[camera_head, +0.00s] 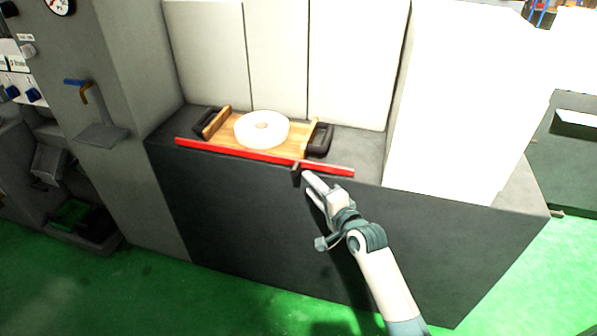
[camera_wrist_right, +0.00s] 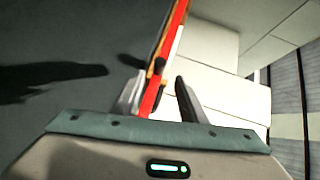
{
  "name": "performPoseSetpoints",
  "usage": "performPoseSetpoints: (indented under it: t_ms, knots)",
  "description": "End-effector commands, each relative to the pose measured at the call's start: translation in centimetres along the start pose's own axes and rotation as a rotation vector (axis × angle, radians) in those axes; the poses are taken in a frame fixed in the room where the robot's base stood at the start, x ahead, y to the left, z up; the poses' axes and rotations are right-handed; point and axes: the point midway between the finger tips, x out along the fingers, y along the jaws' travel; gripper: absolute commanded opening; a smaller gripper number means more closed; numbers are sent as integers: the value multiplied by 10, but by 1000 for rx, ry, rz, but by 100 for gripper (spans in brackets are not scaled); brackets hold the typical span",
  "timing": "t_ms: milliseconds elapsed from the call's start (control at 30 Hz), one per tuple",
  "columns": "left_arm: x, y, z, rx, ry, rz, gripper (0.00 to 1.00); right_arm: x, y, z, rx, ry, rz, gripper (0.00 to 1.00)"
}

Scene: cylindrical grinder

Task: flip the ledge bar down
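The ledge bar is a long red bar (camera_head: 235,151) along the front edge of the dark grey ledge (camera_head: 362,150), in front of a wooden tray. A small dark piece (camera_head: 296,168) sits at the bar, right of its middle. My right gripper (camera_head: 309,183) is at the ledge's front, just below the right half of the bar. In the right wrist view, its two fingers (camera_wrist_right: 160,97) are apart, and the red bar (camera_wrist_right: 174,38) shows between and beyond them. I cannot tell whether they touch it. My left gripper is not in view.
The wooden tray (camera_head: 287,142) with black handles holds a white wheel (camera_head: 262,128). White panels (camera_head: 275,60) stand behind the ledge and a large white block (camera_head: 455,110) at right. A grey machine column (camera_head: 140,100) stands at left. The green floor in front is open.

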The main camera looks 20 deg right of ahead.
Motion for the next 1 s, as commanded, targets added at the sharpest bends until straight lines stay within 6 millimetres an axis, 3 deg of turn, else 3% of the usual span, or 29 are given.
performPoseSetpoints:
  t_ms: [200, 433, 633, 967, 1000]
  knots:
    - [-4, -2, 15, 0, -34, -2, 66, 40, -1, 0, 0, -1, 1, 39]
    - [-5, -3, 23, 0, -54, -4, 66, 70, 0, 0, 0, 0, 0, 39]
    - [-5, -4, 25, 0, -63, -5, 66, 81, 0, 0, 0, -1, 0, 39]
    - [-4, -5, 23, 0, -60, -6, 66, 83, 0, 0, 0, 0, 0, 39]
    - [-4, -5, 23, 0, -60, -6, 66, 82, 0, 0, 0, 0, 0, 32]
